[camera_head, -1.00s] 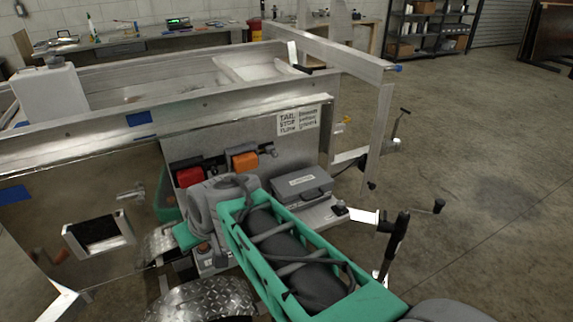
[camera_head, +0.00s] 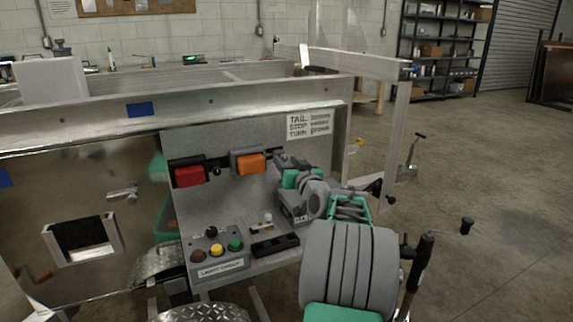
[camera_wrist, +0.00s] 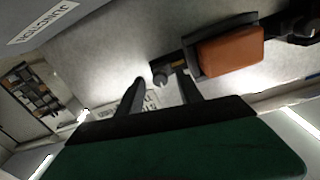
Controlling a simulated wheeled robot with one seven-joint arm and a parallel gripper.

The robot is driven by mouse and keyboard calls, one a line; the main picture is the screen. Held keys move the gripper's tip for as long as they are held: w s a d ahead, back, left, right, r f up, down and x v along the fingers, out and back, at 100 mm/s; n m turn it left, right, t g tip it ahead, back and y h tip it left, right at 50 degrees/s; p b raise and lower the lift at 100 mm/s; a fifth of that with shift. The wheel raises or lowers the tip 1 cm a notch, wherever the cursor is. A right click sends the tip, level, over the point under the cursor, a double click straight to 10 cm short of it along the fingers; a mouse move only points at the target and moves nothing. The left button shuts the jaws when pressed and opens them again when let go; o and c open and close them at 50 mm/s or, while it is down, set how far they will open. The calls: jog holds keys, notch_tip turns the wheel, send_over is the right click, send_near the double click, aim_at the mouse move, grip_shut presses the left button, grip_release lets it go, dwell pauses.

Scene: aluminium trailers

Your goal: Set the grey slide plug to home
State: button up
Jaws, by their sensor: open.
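A small grey round plug (camera_wrist: 160,76) shows in the wrist view beside the orange lamp (camera_wrist: 230,50), at the end of a dark rail. I take it to be the grey slide plug. My gripper (camera_wrist: 160,88) is open, with one dark finger on each side of the plug. I cannot tell whether the fingers touch it. In the head view my gripper (camera_head: 282,162) is just right of the orange lamp (camera_head: 249,162), close to the upright grey panel (camera_head: 225,138). My wrist and gripper hide the plug there.
A red lamp (camera_head: 189,174) sits left on the panel. A button box (camera_head: 221,262) and a black tray (camera_head: 275,246) stand on the shelf below. The junction box (camera_wrist: 75,18) is close to my gripper. A black-handled crank (camera_head: 424,262) stands right of my arm. Open floor lies right.

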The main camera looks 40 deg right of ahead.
jog(key=shift+w, duration=0.1)
grip_shut()
dwell(0.4)
dwell(1.0)
